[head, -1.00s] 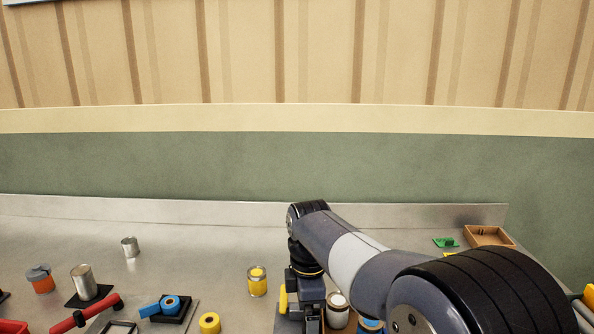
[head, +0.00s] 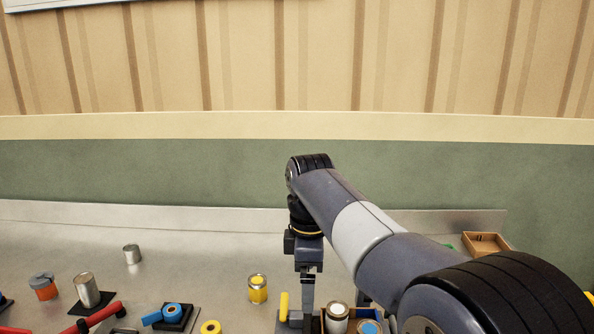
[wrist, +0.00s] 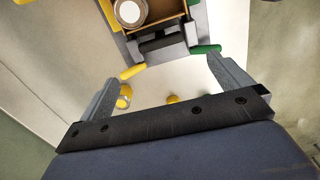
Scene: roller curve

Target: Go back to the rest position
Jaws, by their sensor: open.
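My gripper (wrist: 168,85) is open in the wrist view, with its two grey fingers spread and nothing between them but bare surface and small yellow things farther off. In the head view my gripper (head: 335,292) hangs from my raised arm, pointing down above the steel worktop (head: 200,255). It is apart from the wooden box (head: 323,322) below it, which holds a white-lidded can (head: 337,318) and a blue-topped can (head: 369,327). The lower part of the box is cut off by the frame.
A wooden tray (head: 484,244) lies at the right.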

